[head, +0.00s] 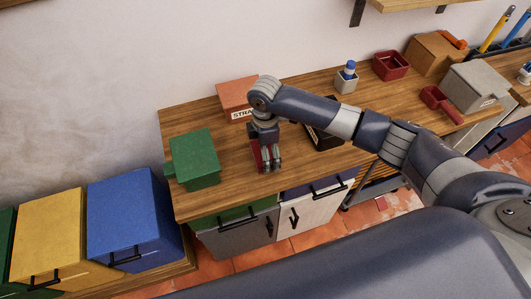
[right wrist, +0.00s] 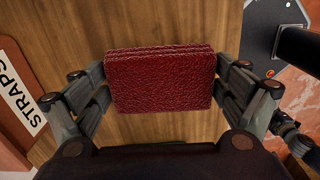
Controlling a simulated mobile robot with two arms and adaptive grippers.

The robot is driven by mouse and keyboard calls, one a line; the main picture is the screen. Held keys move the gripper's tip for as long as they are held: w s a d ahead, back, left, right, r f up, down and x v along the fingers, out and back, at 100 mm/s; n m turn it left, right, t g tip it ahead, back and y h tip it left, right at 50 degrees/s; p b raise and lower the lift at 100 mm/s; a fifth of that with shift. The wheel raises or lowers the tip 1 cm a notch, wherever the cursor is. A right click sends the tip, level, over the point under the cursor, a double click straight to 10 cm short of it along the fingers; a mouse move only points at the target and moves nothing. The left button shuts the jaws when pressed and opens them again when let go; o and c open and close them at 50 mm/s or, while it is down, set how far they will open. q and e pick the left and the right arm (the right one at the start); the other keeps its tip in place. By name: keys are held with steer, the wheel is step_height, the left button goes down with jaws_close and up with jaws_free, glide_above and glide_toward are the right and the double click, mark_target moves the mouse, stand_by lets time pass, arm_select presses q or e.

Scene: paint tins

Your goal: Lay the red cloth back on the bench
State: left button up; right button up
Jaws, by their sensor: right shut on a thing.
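The red cloth (right wrist: 160,82) is a folded, dark red, textured block in the right wrist view. My right gripper (head: 268,163) is shut on it, with its fingers on two opposite sides. In the head view the cloth (head: 257,156) is partly hidden behind the fingers, low over the wooden bench (head: 225,195) near its front edge. I cannot tell whether the cloth touches the bench top. My left gripper is not in view.
A green box (head: 195,158) stands left of the gripper and an orange STRAPS box (head: 236,94) behind it. A black container (head: 322,138) is to the right, partly under my arm. Bare bench lies around the cloth. A blue bin (head: 130,215) stands left of the bench.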

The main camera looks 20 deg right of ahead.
steer(key=shift+s+f+p, duration=0.1)
steer(key=shift+f+p, duration=0.3)
steer(key=shift+p, duration=0.1)
steer(key=shift+f, duration=0.5)
steer(key=shift+f, duration=0.2)
steer(key=o, duration=0.8)
